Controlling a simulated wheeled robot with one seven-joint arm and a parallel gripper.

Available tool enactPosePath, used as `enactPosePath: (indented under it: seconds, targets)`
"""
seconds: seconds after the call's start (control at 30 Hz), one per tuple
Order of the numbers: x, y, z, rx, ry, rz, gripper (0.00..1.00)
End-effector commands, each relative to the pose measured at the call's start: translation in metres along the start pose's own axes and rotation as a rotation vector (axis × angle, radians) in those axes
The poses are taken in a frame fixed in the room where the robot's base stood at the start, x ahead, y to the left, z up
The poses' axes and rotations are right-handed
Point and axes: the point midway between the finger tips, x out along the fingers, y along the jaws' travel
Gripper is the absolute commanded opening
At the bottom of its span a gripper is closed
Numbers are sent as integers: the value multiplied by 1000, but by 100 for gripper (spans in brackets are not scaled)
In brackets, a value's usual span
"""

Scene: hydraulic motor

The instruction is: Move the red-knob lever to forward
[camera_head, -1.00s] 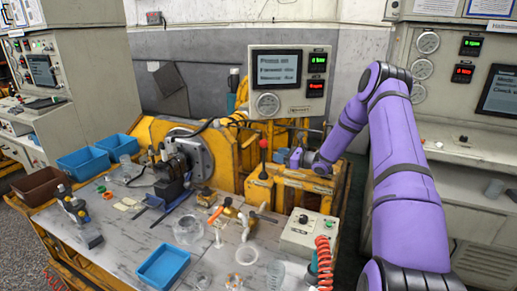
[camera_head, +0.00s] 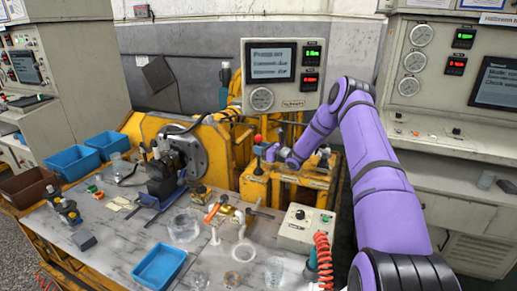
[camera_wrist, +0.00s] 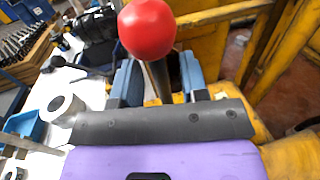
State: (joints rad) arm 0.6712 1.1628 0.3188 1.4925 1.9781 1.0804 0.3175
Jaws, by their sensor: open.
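The lever has a round red knob (camera_head: 258,138) on a dark shaft, standing on the yellow base (camera_head: 254,183) near the picture's middle. In the wrist view the knob (camera_wrist: 147,28) is large and close. The dark shaft (camera_wrist: 161,82) below it shows between my two blue-grey fingers. My gripper (camera_head: 269,152) is open, with one finger on each side of the shaft. It comes in from the right, just below the knob. Whether either finger touches the shaft cannot be told. My palm hides the lower shaft in the wrist view.
A control box (camera_head: 307,229) and a red coiled hose (camera_head: 323,258) are at the table's right front. Brass valve fittings (camera_head: 228,210) lie left of the lever. A display panel (camera_head: 283,76) stands behind. Blue bins (camera_head: 75,161) are at the left.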

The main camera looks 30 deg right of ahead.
Motion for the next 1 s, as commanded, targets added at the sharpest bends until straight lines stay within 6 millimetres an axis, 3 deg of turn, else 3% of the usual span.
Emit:
enactPosePath:
  seconds: [0.43,0.6,1.0]
  targets:
    - [10,0,0,-1,0,-1,40]
    - [10,0,0,-1,0,-1,1]
    - [12,-12,0,79,15,-1,0]
